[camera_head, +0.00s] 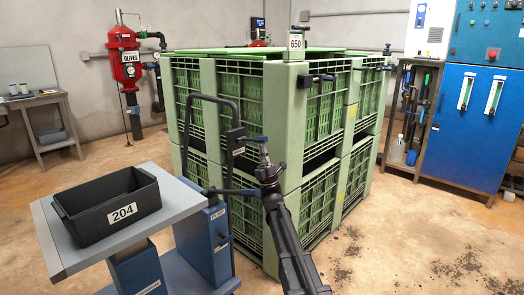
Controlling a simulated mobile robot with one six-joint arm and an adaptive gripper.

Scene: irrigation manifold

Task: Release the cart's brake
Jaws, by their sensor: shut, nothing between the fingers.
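The cart stands at the lower left, with a grey top (55,243), a blue body and a black tubular push handle (192,118). A small dark bracket with a pale label (237,142) sits on the handle's right upright. A short dark lever (253,139) sticks out from it to the right. I cannot read the label or tell for certain that this is the brake. My gripper (263,150) is shut and empty. Its tips appear just below the lever's outer end; I cannot tell whether they touch it.
A black bin marked 204 (108,212) sits on the cart top. Stacked green crates (292,120) stand close behind my gripper. A blue cabinet (462,135) stands at the right, a red filter tank (124,65) at the back left.

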